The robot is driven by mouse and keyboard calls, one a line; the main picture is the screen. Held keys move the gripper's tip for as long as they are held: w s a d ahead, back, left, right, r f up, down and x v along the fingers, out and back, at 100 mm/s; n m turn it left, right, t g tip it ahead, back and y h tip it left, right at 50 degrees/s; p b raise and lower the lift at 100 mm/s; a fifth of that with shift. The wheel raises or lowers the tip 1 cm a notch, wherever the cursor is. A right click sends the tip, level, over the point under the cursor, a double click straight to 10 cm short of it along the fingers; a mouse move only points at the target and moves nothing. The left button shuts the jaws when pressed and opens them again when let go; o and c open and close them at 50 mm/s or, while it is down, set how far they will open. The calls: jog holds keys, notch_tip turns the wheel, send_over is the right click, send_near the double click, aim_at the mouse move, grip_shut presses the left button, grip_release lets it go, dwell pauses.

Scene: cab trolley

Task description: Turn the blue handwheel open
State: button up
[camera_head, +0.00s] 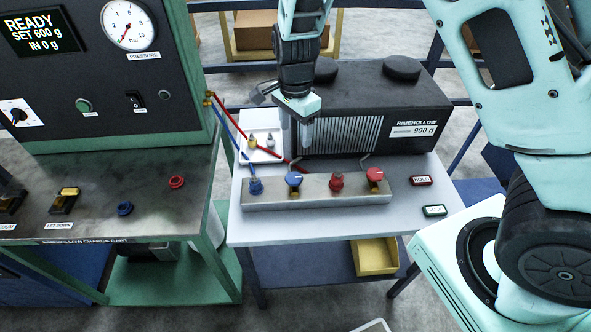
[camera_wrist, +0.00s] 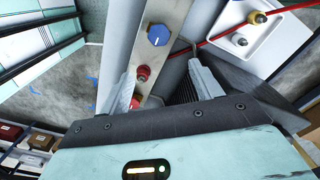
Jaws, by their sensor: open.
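A blue handwheel (camera_head: 294,180) with a white pointer mark sits on top of the metal manifold block (camera_head: 340,198) on the white trolley. It also shows in the wrist view (camera_wrist: 158,35), ahead of my fingertips. A red handwheel (camera_head: 375,175) stands at the right end of the same block. Another small blue wheel (camera_head: 125,208) lies on the green cart's top, so the colour alone does not single one out. My gripper (camera_head: 306,143) is above and behind the block, fingers pointing down. In the wrist view my gripper (camera_wrist: 160,69) is open and empty, touching no handwheel.
A dark Rimehollow unit (camera_head: 340,110) stands behind the block. Blue and red hoses run from the green cart (camera_head: 120,165) to fittings on the block. A white tray (camera_head: 260,146) with small fittings is left of my gripper. Two tags lie at right.

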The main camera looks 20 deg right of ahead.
aim_at(296, 176)
notch_tip(296, 176, down, 16)
jog(key=p, duration=0.3)
jog(key=c, duration=1)
